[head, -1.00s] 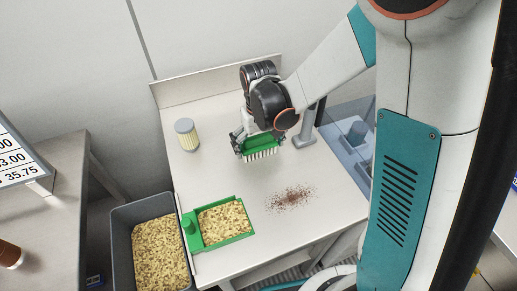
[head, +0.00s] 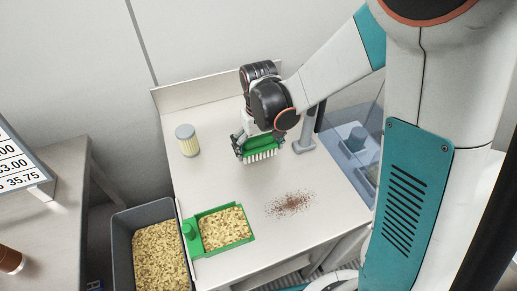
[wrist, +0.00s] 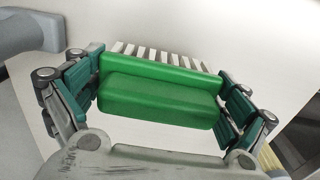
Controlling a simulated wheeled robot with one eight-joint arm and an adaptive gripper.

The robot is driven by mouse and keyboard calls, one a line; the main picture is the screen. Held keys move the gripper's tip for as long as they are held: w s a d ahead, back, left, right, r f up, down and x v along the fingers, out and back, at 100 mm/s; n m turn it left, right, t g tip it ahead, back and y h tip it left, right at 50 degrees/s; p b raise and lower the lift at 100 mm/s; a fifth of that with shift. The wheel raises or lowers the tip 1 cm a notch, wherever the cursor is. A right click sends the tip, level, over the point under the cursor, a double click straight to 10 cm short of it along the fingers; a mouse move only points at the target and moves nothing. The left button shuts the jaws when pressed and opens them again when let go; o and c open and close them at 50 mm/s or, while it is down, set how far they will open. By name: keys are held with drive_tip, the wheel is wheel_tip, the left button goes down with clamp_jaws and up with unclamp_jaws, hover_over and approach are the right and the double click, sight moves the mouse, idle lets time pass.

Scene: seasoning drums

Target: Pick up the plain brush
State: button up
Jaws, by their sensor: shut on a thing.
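A green brush (head: 259,146) with a row of white bristle tufts is in my gripper (head: 256,143), over the rear part of the white table. In the wrist view the green block of the brush (wrist: 160,95) fills the middle, with the pale bristles pointing away from the palm. The fingers of my gripper (wrist: 160,88) press on both ends of the brush. The bristles point down toward the table; I cannot tell the exact gap beneath them.
A green tray (head: 197,247) of pale flakes sits at the table's front left. A grey bin (head: 121,250) of flakes stands beside the table. A jar (head: 187,141) stands at the back left. Dark red powder (head: 290,204) lies on the table (head: 215,185). A post (head: 306,135) stands right of the gripper.

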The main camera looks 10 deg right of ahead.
wheel_tip(320, 180, up, 18)
drive_tip(key=p, duration=0.5)
drive_tip(key=o, duration=0.4)
drive_tip(key=shift+c, duration=0.2)
drive_tip(key=shift+f, duration=0.1)
drive_tip(key=shift+c, duration=0.4)
